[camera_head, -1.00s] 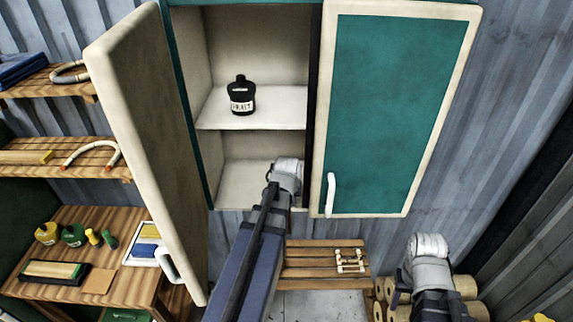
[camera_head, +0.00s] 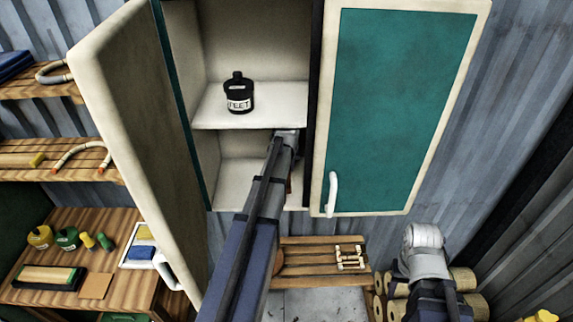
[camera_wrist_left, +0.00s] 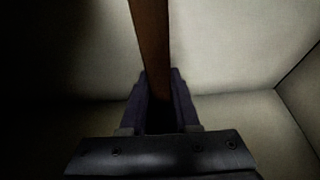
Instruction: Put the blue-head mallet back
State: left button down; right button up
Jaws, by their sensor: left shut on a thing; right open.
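My left arm reaches into the lower compartment of the open cabinet (camera_head: 235,178). In the left wrist view my left gripper (camera_wrist_left: 160,100) is shut on a brown wooden handle (camera_wrist_left: 151,35), which runs up out of the picture. The handle looks like the mallet's; no blue head shows in any view. The pale cabinet walls lie close around the gripper. In the head view the arm hides most of the left gripper and what it holds. My right gripper (camera_head: 425,245) is open at the lower right, in front of the rolls, away from the cabinet; its fingers are hard to make out.
A dark labelled bottle (camera_head: 239,93) stands on the cabinet shelf (camera_head: 285,105) above my left arm. The left door (camera_head: 125,130) stands open; the teal right door (camera_head: 400,110) is shut. A slatted bench (camera_head: 305,262) and rolls (camera_head: 463,280) lie below.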

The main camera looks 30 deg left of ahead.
pick_arm(q)
jog(key=w+a, duration=0.1)
jog(key=w+a+f, duration=0.1)
jog(key=w, duration=0.1)
jog(key=shift+b, duration=0.35)
jog(key=shift+f+b, duration=0.55)
jog(key=shift+f, duration=0.1)
jog(key=shift+s+d+r, duration=0.3)
jog(key=shift+r, duration=0.1)
jog(key=shift+f, duration=0.15)
jog(key=c, duration=1.1)
grip_release()
jog(key=shift+w+a+f, duration=0.15)
jog(key=shift+o, duration=0.8)
jog(key=o, duration=0.3)
pick_arm(e)
jog(key=shift+w+a+f, duration=0.1)
jog(key=shift+a+f, duration=0.05)
jog(key=shift+f, duration=0.3)
jog(key=shift+w+a+f, duration=0.1)
jog(key=shift+f, duration=0.35)
